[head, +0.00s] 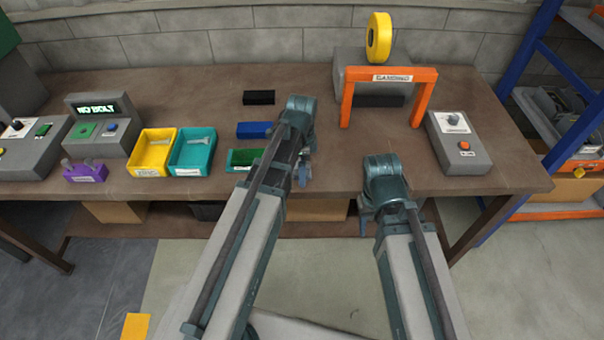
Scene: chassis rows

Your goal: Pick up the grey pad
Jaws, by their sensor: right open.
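I cannot make out a grey pad in the head view; my arms cover parts of the bench. My right gripper (364,224) is mostly hidden behind its own arm, near the bench's front edge, with nothing visible in it. My left arm reaches over the bench front beside the green board. Its gripper end (304,180) is small and partly covered, and its jaws cannot be read.
The brown bench (330,178) holds a black block (259,97), a blue block (253,130), a green board (240,158), yellow (152,171) and teal (192,171) bins, an orange sanding frame (424,100) and a grey control box (459,142). A blue rack (530,75) stands right.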

